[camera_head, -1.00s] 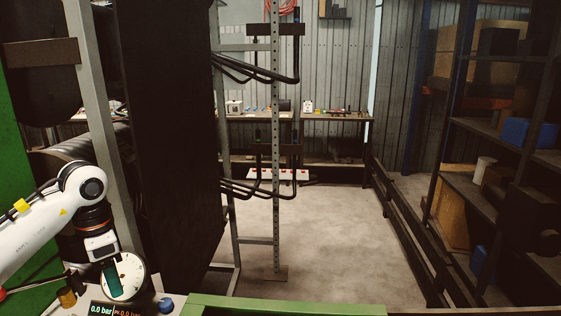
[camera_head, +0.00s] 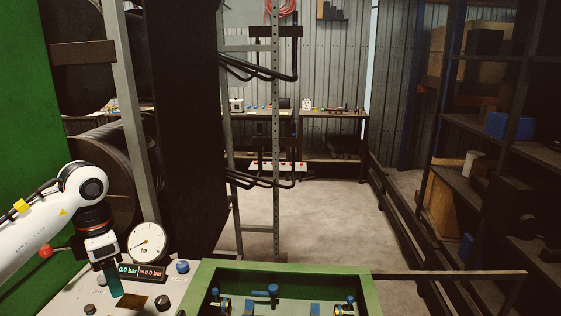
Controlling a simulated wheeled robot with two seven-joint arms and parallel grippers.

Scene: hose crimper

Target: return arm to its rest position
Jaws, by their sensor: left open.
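My left arm comes in from the left, white with a dark and orange wrist. Its gripper (camera_head: 113,282) points down over the grey control panel (camera_head: 80,304), in front of the pressure gauge (camera_head: 147,240) and digital display (camera_head: 142,271). The gripper is open, with a teal finger showing and nothing seen between the fingers. Whether its tip touches the panel I cannot tell. My right arm and gripper are out of view.
A green-framed tray (camera_head: 371,294) with blue-capped fittings (camera_head: 272,291) lies at the bottom centre. A red knob (camera_head: 45,252) and a blue knob (camera_head: 182,267) are on the panel. Dark shelves (camera_head: 500,150) stand at right. The grey floor (camera_head: 320,220) beyond is clear.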

